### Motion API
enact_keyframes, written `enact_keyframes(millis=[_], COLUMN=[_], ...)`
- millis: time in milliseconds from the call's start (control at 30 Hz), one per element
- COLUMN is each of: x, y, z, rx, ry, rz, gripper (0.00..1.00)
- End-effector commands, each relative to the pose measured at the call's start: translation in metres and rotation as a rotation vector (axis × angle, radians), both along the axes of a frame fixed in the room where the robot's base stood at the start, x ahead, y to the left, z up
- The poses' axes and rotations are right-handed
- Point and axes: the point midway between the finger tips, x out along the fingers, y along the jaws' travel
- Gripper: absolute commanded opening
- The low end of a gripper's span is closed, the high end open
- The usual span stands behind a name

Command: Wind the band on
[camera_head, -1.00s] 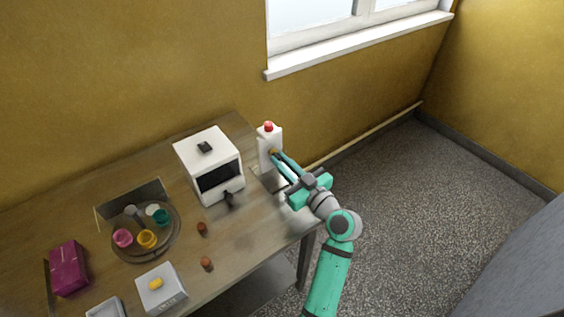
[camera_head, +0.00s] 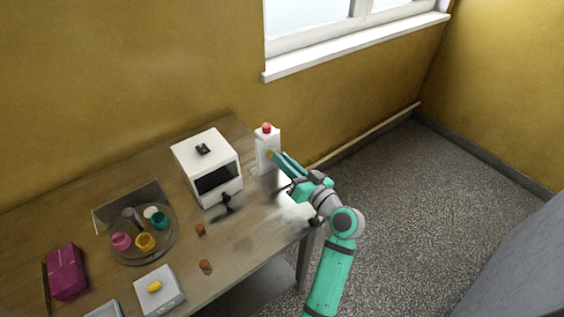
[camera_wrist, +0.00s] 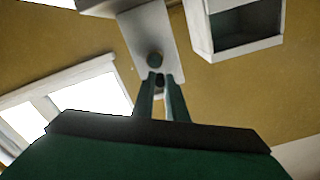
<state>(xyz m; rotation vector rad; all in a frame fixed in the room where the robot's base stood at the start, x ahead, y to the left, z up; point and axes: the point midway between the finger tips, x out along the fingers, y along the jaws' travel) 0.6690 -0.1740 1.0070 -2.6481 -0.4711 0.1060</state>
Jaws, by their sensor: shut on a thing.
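A tall white housing (camera_head: 262,160) with a red button (camera_head: 267,128) on top stands at the table's right end. My gripper (camera_head: 271,155) reaches to this face from the right. In the wrist view its two dark fingers (camera_wrist: 161,82) are close together, shut on a small dark piece by the knob. The piece is mostly hidden, and whether it is part of the knob I cannot tell. No band can be made out.
Left of the housing stands a white box (camera_head: 205,150) with a dark opening and a black handle (camera_head: 227,203). A round tray (camera_head: 145,258) with coloured cups, a scale (camera_head: 172,278), a magenta box (camera_head: 67,270) and two brown pieces are further left. The table front near my arm is clear.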

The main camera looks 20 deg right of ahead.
Motion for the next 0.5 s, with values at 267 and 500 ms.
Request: enact_keyframes(millis=[267, 500], x=[0.002, 0.004], y=[-0.008, -0.013], z=[-0.001, -0.004], rx=[0.247, 0.461], ry=[0.091, 0.170], rz=[0.000, -0.001], gripper=[0.00, 0.00])
